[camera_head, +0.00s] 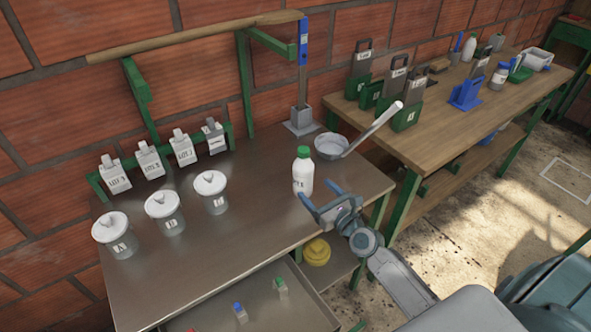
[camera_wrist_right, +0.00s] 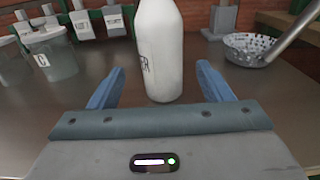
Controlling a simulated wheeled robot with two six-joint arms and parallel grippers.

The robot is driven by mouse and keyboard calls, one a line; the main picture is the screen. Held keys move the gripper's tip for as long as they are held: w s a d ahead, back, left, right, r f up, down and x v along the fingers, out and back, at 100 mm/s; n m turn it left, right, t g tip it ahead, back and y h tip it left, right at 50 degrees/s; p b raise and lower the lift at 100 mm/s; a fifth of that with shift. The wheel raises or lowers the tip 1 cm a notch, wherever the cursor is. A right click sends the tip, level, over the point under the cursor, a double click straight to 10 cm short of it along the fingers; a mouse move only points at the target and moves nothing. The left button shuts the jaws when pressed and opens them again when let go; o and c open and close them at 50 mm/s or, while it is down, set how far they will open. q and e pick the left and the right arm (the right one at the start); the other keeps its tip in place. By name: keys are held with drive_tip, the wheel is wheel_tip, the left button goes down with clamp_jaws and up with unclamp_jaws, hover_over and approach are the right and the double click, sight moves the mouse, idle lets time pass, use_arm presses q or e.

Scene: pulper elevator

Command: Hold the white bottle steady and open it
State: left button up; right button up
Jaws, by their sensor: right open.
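The white bottle (camera_head: 303,177) with a green cap (camera_head: 304,152) stands upright on the metal table in the head view. My right gripper (camera_head: 322,196) is open just in front of it, on its right side. In the right wrist view, the bottle (camera_wrist_right: 160,55) stands between and slightly beyond the two blue fingertips of my right gripper (camera_wrist_right: 160,80), with gaps on both sides. Its cap is out of that view. My left gripper is not in view.
A ladle (camera_head: 333,146) lies right of the bottle, its handle raised. Lidded jars A, B and C (camera_head: 166,214) stand left on the metal table (camera_head: 255,205). Below is an open drawer (camera_head: 290,305) with small capped items. A wooden table (camera_head: 440,140) stands at the right.

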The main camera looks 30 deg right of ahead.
sight(309, 182)
drive_tip(key=w, duration=0.3)
drive_tip(key=shift+w+a+r, duration=0.15)
drive_tip(key=shift+a+r, duration=0.05)
drive_tip(key=shift+w+a+r, duration=0.1)
drive_tip(key=shift+w+a, duration=0.1)
drive_tip(key=shift+w, duration=1.35)
drive_tip(key=shift+w+a+r, duration=0.1)
drive_tip(key=shift+w+a, duration=0.1)
drive_tip(key=shift+w, duration=1.35)
drive_tip(key=shift+c, duration=0.3)
drive_tip(key=c, duration=1.1)
drive_tip(key=shift+r, duration=0.15)
drive_tip(key=shift+c, duration=0.2)
drive_tip(key=shift+r+p, duration=0.4)
drive_tip(key=shift+r, duration=0.15)
wheel_tip(309, 182, up, 3)
drive_tip(key=shift+f+p, duration=0.1)
drive_tip(key=shift+p, duration=1.1)
drive_tip(key=s+a+p, duration=0.1)
drive_tip(key=s+a, duration=0.1)
drive_tip(key=s, duration=0.5)
drive_tip(key=s+a+p, duration=0.1)
drive_tip(key=s+a, duration=0.2)
drive_tip(key=s, duration=0.5)
drive_tip(key=shift+s+r+p, duration=0.15)
drive_tip(key=shift+r+p, duration=0.15)
drive_tip(key=shift+r, duration=0.15)
